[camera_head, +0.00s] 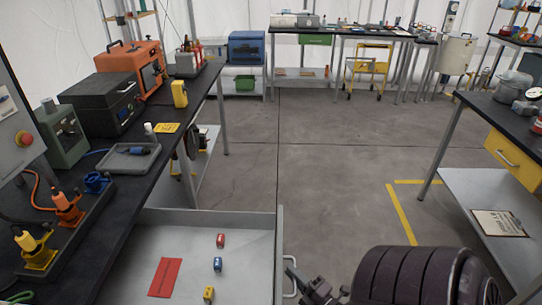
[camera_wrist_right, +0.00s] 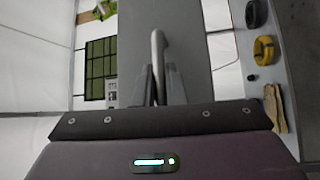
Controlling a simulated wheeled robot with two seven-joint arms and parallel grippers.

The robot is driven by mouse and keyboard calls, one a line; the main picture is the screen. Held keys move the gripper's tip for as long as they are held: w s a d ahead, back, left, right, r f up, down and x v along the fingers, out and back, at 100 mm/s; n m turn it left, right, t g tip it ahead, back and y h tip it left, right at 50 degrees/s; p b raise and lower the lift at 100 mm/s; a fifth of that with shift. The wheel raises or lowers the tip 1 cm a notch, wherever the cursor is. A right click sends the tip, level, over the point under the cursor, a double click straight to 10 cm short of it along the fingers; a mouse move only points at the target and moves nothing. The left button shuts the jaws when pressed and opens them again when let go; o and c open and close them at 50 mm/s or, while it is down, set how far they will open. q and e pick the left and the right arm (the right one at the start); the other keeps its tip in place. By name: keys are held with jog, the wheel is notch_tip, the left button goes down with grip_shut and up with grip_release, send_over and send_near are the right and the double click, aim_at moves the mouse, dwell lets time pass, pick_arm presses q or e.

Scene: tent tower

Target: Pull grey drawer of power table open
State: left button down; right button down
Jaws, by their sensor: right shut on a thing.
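The grey drawer (camera_head: 240,240) of the power table (camera_head: 130,185) is pulled out to the right, with its inside in view. A red card (camera_head: 165,277) and red, blue and yellow small items (camera_head: 218,264) lie in it. My right gripper (camera_head: 293,272) is at the drawer's front, on its handle (camera_head: 290,291). In the right wrist view the fingers (camera_wrist_right: 162,88) are closed around the grey bar handle (camera_wrist_right: 158,45). My right arm hides part of the floor. My left gripper is not in view.
Another table with a yellow drawer (camera_head: 514,160) stands at the right. Floor (camera_head: 320,170) between the tables is clear.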

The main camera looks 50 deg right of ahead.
jog(key=shift+s+d, duration=0.65)
jog(key=shift+s, duration=0.2)
jog(key=shift+s+d, duration=0.65)
jog(key=shift+s, duration=0.2)
jog(key=c, duration=1.5)
grip_release()
jog(key=s+a+f+b, duration=0.1)
jog(key=s, duration=0.6)
jog(key=shift+s, duration=0.35)
